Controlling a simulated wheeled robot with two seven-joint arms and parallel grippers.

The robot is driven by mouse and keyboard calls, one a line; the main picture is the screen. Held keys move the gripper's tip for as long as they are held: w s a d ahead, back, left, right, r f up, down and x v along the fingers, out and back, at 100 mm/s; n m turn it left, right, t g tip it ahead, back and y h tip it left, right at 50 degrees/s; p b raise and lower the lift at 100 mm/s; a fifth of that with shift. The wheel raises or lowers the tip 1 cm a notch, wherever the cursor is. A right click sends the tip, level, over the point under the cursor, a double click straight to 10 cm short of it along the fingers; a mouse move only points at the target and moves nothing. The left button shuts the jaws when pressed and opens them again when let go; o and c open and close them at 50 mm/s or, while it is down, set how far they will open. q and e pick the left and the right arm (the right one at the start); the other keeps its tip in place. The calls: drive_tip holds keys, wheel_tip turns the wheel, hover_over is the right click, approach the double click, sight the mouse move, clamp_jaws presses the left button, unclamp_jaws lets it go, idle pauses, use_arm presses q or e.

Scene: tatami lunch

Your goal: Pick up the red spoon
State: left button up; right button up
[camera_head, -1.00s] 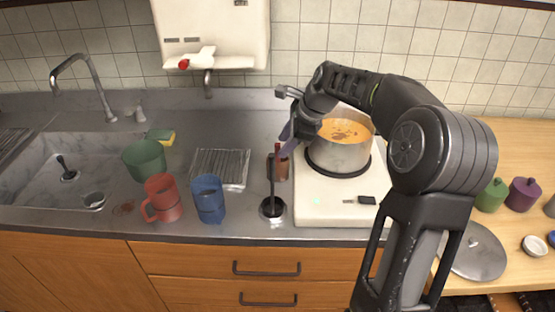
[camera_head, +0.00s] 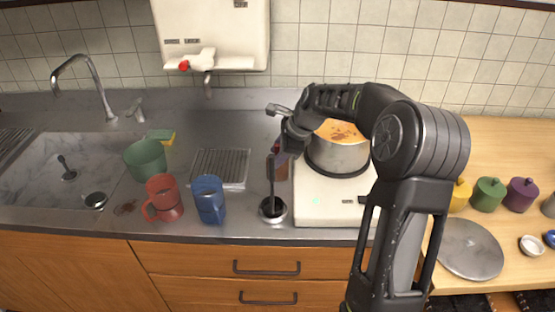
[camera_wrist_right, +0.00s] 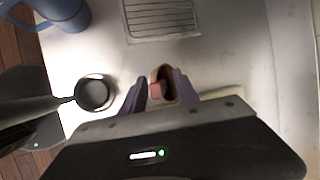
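A red piece (camera_head: 276,149), likely the red spoon's end, shows at a small brown holder (camera_head: 282,169) on the counter, left of the stove. In the right wrist view, the red piece (camera_wrist_right: 157,91) shows at the holder's dark opening (camera_wrist_right: 168,73), between my fingers. My right gripper (camera_head: 282,148) is above the holder, its purple fingers pointing down; it also shows in the wrist view (camera_wrist_right: 160,92). Its fingers are apart on either side of the red piece, and I see no clear grip. Most of the spoon is hidden. My left gripper is not in view.
A black ladle (camera_head: 270,182) stands upright in a small round holder (camera_head: 272,209), close left of my right gripper. A soup pot (camera_head: 338,156) sits on the white stove (camera_head: 330,211) to the right. A blue mug (camera_head: 209,200) and red mug (camera_head: 164,198) stand left.

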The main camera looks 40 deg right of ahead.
idle(0.4)
clamp_jaws()
idle(0.4)
